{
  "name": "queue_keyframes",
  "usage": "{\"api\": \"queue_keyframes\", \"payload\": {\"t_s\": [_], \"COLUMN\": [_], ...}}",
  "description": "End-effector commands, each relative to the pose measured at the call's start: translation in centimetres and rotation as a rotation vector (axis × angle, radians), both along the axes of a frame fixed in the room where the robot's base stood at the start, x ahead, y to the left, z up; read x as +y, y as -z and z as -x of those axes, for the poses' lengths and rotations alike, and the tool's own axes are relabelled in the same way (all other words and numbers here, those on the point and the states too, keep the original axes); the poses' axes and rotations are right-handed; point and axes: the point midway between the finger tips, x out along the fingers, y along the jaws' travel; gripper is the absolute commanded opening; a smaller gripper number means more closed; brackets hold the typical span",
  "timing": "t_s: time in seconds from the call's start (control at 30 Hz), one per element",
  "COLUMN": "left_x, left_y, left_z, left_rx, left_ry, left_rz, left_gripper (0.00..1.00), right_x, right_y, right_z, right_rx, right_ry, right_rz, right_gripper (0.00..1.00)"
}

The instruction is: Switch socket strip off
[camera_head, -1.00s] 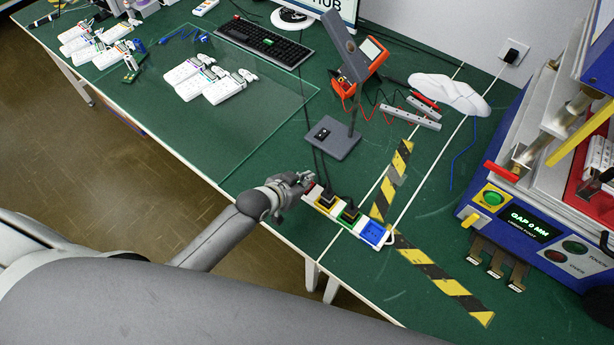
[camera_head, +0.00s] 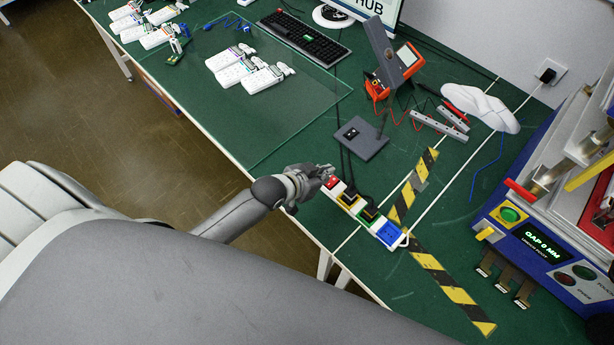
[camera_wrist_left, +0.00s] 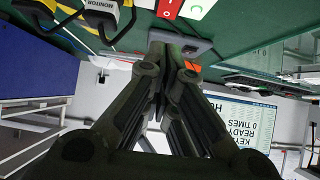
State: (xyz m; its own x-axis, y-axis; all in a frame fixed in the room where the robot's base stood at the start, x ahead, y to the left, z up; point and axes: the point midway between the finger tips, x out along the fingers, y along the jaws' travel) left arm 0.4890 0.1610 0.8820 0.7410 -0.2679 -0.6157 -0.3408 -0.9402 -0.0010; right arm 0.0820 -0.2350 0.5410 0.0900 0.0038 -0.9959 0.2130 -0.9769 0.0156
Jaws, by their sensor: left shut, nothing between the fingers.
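The socket strip (camera_head: 365,217) lies on the green table near its front edge, with coloured sockets and two black plugs in its middle. Its red switch (camera_head: 332,183) is at the far left end. In the left wrist view the red switch (camera_wrist_left: 170,8) shows at the top, bearing white marks. My left gripper (camera_head: 325,173) is shut and empty, just beside the switch end of the strip. In the left wrist view the closed fingertips (camera_wrist_left: 168,50) lie a little below the switch. Whether they touch the strip I cannot tell. My right gripper is not in view.
A grey stand base (camera_head: 362,139) and an orange meter (camera_head: 402,68) stand behind the strip. Yellow-black tape (camera_head: 452,288) marks the table. A blue press machine (camera_head: 545,240) stands at the right. White keypads (camera_head: 240,70) lie on the glass mat at the back left.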

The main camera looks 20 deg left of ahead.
Motion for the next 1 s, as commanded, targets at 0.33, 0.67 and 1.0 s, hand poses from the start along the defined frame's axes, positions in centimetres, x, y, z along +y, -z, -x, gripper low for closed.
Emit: {"api": "queue_keyframes", "payload": {"t_s": [0.33, 0.67, 1.0], "left_x": [1.5, 2.1, 2.0], "left_y": [-3.2, -4.7, -4.8], "left_z": [4.0, 5.7, 5.7], "left_rx": [-0.004, -0.003, -0.003], "left_ry": [0.002, 0.0, 0.001], "left_rz": [-0.001, 0.0, 0.0], "left_gripper": [0.0, 0.0, 0.0], "right_x": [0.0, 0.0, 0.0], "right_y": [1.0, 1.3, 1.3], "right_z": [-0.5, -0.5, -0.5], "right_rx": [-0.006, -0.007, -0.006], "right_ry": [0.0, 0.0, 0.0], "right_rz": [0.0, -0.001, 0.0], "right_gripper": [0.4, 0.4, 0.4]}}
